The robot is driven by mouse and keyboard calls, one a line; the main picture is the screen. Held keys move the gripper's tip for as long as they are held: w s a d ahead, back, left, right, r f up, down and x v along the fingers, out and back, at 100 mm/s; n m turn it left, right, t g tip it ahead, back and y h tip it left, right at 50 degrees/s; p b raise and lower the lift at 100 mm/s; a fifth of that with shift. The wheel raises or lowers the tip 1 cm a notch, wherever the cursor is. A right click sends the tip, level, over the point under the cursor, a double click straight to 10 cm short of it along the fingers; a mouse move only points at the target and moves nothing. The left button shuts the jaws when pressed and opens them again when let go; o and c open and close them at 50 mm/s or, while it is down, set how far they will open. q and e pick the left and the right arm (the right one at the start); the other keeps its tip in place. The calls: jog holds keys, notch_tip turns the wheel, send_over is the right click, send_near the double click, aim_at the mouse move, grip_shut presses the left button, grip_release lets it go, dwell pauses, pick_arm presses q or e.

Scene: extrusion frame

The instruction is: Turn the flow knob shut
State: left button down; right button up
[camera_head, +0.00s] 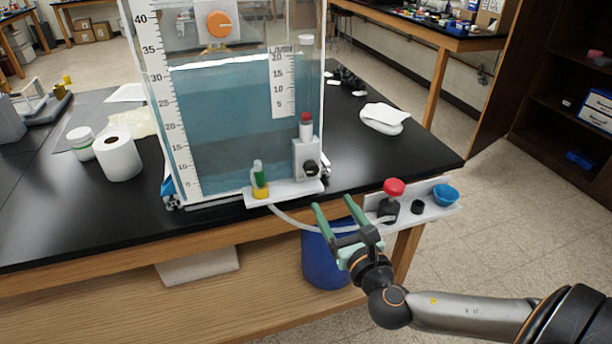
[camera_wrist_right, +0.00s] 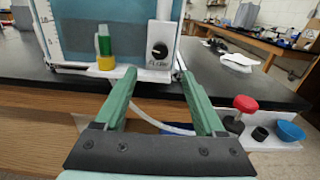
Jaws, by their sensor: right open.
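A round black knob (camera_head: 311,168) sits on the front of a grey-white block (camera_head: 301,152) at the tank's lower right corner. The knob also shows in the right wrist view (camera_wrist_right: 159,50), with small dark lettering below it that I cannot read. I take it for the flow knob. My right gripper (camera_head: 334,203) is open and empty, below and a little right of the knob and apart from it. Its green fingers point toward the tank, and the knob appears between and beyond the fingertips (camera_wrist_right: 158,76) in the wrist view. My left gripper is not in view.
A clear water tank (camera_head: 235,120) stands on the black bench. A green-and-yellow fitting (camera_head: 260,180) is left of the knob. A white shelf (camera_head: 432,210) at right holds a red-topped valve (camera_head: 394,187) and blue cup (camera_head: 446,194). A pale hose (camera_head: 290,220) hangs below the block.

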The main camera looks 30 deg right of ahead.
aim_at(313, 172)
jog(key=p+x, duration=0.1)
jog(key=x, duration=1.1)
jog(key=shift+w, duration=0.25)
grip_shut()
